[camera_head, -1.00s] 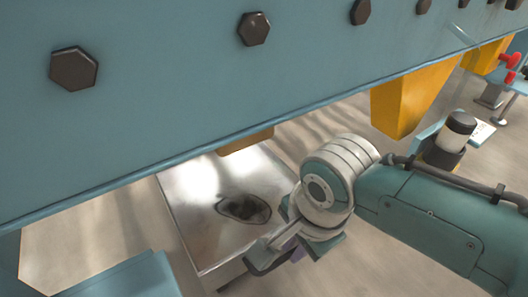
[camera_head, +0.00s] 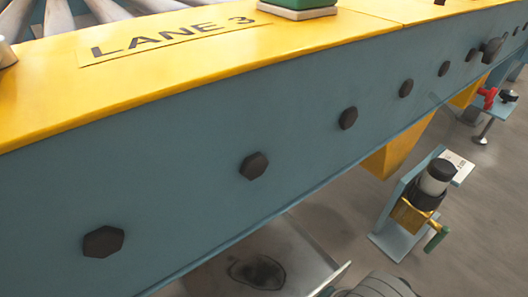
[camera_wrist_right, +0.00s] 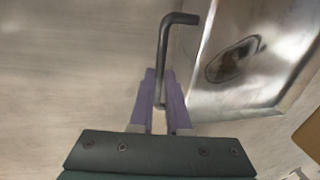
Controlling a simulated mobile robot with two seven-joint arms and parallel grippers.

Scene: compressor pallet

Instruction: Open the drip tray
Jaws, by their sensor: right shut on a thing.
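The drip tray (camera_head: 302,257) is a shiny metal pan with a dark oily stain, partly visible below the blue conveyor beam at the bottom of the head view. It also shows in the right wrist view (camera_wrist_right: 262,88) at the upper right. A dark bent rod handle (camera_wrist_right: 165,42) stands beside the tray's edge there. My right gripper (camera_wrist_right: 161,88) has its purple fingers shut around the lower end of this rod. In the head view only a grey part of my right arm shows at the bottom edge; the gripper itself is out of frame. My left gripper is not in view.
The blue beam (camera_head: 190,200) with dark bolts and a yellow top marked LANE 3 (camera_head: 175,42) covers much of the head view. A yellow support (camera_head: 397,150) hangs below it. At the right stands a bracketed unit with a green handle (camera_head: 437,239). Bare floor lies around.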

